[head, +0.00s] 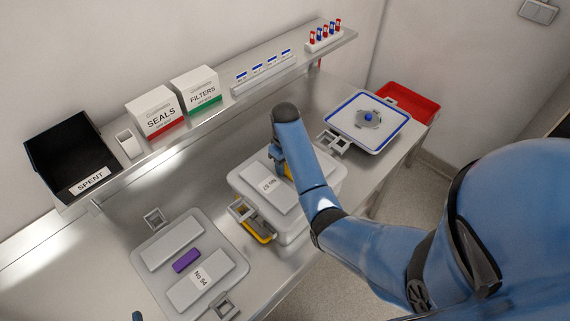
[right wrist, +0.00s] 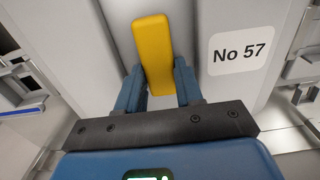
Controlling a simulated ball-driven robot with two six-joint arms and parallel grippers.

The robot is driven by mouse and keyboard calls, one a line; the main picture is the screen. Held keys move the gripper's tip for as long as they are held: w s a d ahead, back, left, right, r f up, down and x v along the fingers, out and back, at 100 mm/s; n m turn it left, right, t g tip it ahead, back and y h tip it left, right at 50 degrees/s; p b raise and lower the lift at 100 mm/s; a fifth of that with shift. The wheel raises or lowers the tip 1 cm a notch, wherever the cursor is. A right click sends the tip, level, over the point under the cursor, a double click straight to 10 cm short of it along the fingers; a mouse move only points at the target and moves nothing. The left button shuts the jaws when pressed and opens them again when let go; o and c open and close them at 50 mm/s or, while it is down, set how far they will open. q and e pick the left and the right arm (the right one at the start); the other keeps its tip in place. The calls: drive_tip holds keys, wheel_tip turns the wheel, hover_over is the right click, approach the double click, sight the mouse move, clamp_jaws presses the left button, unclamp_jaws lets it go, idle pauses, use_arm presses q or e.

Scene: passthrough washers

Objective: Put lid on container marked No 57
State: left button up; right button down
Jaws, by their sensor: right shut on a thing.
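The pale grey lid marked No 57 (head: 252,190) is at the centre of the head view, over a pale grey container (head: 291,232). It fills much of the right wrist view, with its No 57 label (right wrist: 240,51) right of the yellow handle (right wrist: 153,45). My right gripper (right wrist: 158,82) is shut on that handle, one finger on each side. In the head view my right forearm hides most of the handle and the lid's right part. I cannot tell whether the lid touches the container.
A blue-rimmed white container (head: 345,118) and a red tray (head: 425,104) are at back right. The wall shelf (head: 222,113) carries a black SPENT bin (head: 62,150), SEALS box (head: 155,112) and FILTERS box (head: 198,90).

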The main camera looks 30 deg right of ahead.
drive_tip(key=shift+f+b, duration=0.6)
drive_tip(key=shift+f, duration=0.9)
idle(1.4)
drive_tip(key=c, duration=0.7)
unclamp_jaws()
drive_tip(key=shift+o, duration=1.3)
drive_tip(key=shift+s+f, duration=0.1)
drive_tip(key=shift+r+p, duration=0.65)
drive_tip(key=shift+r, duration=3)
